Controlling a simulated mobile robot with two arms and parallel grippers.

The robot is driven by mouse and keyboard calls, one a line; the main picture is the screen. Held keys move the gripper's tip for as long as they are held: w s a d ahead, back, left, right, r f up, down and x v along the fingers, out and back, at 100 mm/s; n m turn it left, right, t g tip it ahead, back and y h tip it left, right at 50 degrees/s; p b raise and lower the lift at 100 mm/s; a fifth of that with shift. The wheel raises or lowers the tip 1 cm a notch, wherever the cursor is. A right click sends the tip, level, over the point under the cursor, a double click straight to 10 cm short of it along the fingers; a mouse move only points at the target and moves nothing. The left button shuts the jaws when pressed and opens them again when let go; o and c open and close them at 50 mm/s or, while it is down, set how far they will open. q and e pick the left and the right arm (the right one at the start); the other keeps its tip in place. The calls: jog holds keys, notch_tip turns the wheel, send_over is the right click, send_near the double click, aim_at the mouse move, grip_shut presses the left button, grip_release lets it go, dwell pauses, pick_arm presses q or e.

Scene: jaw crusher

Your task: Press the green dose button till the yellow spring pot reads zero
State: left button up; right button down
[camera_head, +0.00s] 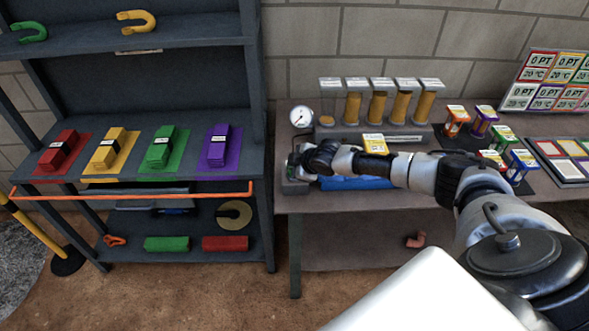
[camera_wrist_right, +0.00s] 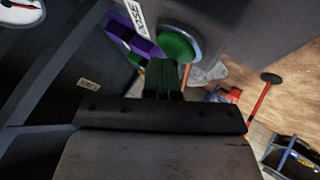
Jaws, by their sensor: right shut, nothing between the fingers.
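The green dose button (camera_wrist_right: 178,48) sits on a grey housing with a DOSE label (camera_wrist_right: 138,14) in the right wrist view. My right gripper (camera_wrist_right: 163,92) is shut and empty, its tips just below the button in that picture; I cannot tell whether they touch it. In the head view my right gripper (camera_head: 294,162) is at the left end of the bench, where its hand largely hides the button. The yellow spring pot (camera_head: 375,143) stands by the dispenser, behind my forearm; its reading is too small to read. My left gripper is not in view.
Several amber-filled tubes (camera_head: 377,105) and a round gauge (camera_head: 302,117) stand behind. Other coloured pots, such as the orange one (camera_head: 456,120), are on the right of the bench. The shelf rack (camera_head: 190,184) with an orange rail (camera_head: 130,194) stands left.

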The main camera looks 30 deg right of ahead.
jog(key=shift+f, duration=0.15)
dwell(0.3)
jog(key=shift+s+f, duration=0.2)
jog(key=shift+f, duration=0.25)
dwell(0.3)
jog(key=shift+r+p, duration=0.5)
jog(key=shift+r, duration=0.1)
jog(key=r+p, duration=0.4)
jog(key=r, duration=0.1)
jog(key=shift+w+r+p, duration=0.2)
jog(key=shift+r+p, duration=0.05)
jog(key=shift+p, duration=0.05)
